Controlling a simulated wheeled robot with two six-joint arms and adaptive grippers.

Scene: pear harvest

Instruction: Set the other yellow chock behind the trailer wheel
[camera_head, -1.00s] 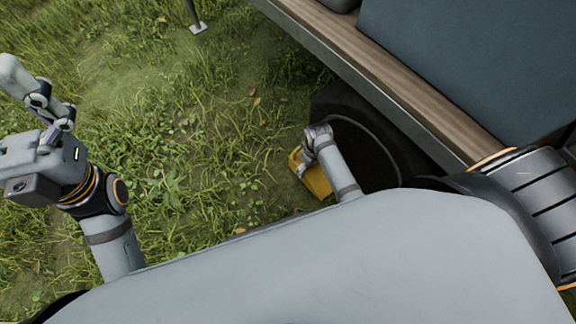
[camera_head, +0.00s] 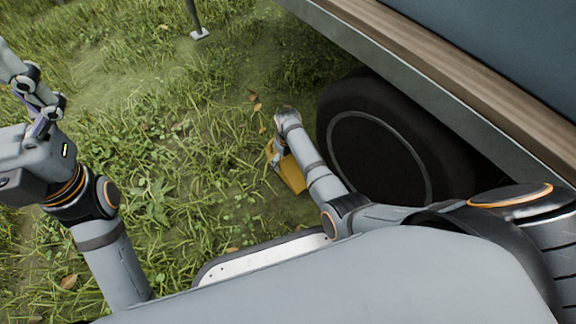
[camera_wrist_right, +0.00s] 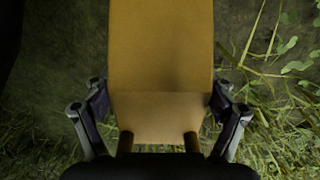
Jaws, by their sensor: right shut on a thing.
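The yellow chock (camera_head: 293,176) is in my right gripper (camera_head: 276,152), low over or on the grass to the left of the black trailer wheel (camera_head: 395,140). A gap shows between chock and wheel in the head view. In the right wrist view the chock (camera_wrist_right: 160,50) fills the middle, with a finger of my right gripper (camera_wrist_right: 158,108) on each side. Whether the chock touches the ground is unclear. My left gripper (camera_head: 35,90) is at the upper left, away from the chock, and its opening is hard to judge.
The trailer bed with a wooden edge (camera_head: 450,55) overhangs the wheel at the upper right. A thin post with a foot plate (camera_head: 200,33) stands at the top. Open grass (camera_head: 180,150) lies left of the wheel.

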